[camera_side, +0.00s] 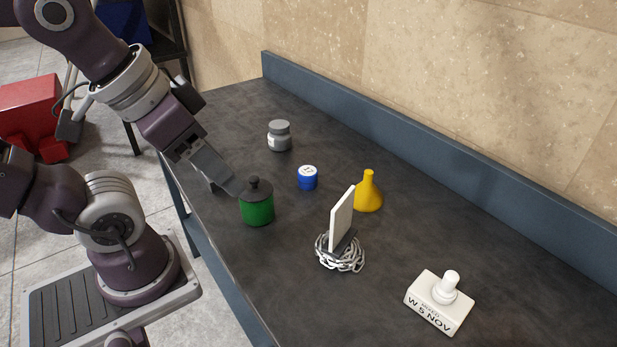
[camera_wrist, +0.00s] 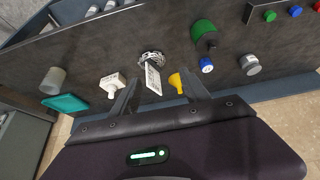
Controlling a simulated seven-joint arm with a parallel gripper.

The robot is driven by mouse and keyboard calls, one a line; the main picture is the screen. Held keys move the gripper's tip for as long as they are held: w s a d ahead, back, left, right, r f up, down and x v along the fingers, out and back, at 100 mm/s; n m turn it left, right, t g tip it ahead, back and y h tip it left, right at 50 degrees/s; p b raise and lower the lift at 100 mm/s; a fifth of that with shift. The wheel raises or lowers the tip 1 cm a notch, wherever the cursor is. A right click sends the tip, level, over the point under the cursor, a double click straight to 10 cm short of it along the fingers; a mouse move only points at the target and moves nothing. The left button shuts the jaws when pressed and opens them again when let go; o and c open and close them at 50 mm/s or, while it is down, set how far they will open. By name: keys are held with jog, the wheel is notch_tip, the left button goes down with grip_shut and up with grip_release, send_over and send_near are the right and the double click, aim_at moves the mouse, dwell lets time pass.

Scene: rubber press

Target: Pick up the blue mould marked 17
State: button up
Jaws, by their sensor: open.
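A small blue cylinder with a white top (camera_side: 307,178) stands upright on the dark bench in the side view, between the green pot and the yellow funnel. Dark marks show on its top, but they are too small to read. It also appears in the wrist view (camera_wrist: 206,65), right of the fingers and beyond them. My gripper (camera_side: 228,186) is open and empty. In the side view it is left of the blue mould and apart from it, partly behind the green pot. Its two fingers show in the wrist view (camera_wrist: 161,96).
The green pot (camera_side: 257,207) stands between my gripper and the viewer. A grey jar (camera_side: 280,138), yellow funnel (camera_side: 368,194), chain (camera_side: 341,257) with an upright white plate (camera_side: 342,218), and white stamp block (camera_side: 438,303) stand around. Bare bench surrounds the mould closely.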

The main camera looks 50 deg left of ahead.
jog(key=shift+o, duration=1.3)
